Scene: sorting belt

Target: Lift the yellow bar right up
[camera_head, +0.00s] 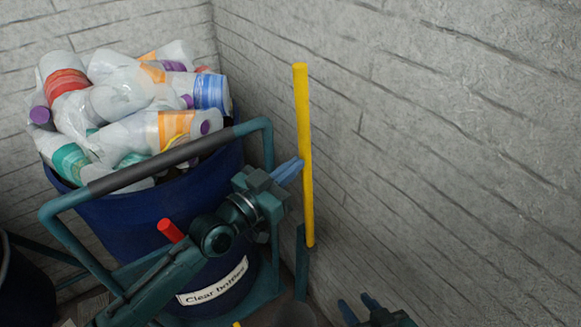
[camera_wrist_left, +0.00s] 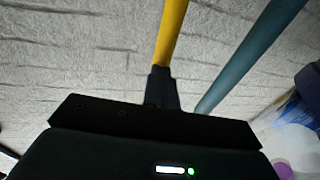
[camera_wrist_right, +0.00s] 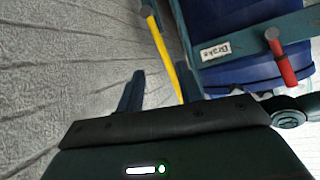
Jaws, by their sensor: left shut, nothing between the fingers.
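The yellow bar (camera_head: 304,150) stands nearly upright in front of the right-hand wall, its lower end near a teal post. My left gripper (camera_head: 298,166) is shut and empty, with its fingertips at the bar's middle; whether they touch it I cannot tell. In the left wrist view the bar (camera_wrist_left: 171,35) runs upward from behind the shut fingers (camera_wrist_left: 160,80). My right gripper (camera_head: 358,308) is open and empty, low and to the right of the bar. In the right wrist view the bar (camera_wrist_right: 165,55) slants down behind the right finger, beyond the open fingers (camera_wrist_right: 160,82).
A blue bin (camera_head: 130,225) labelled "Clear bottles" is heaped with plastic bottles (camera_head: 120,95). It stands in a teal frame with a grey-gripped handle (camera_head: 160,162). A red lever (camera_head: 170,230) shows beside a "Brake" label (camera_wrist_right: 215,50). The grey wall (camera_head: 430,130) bounds the right.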

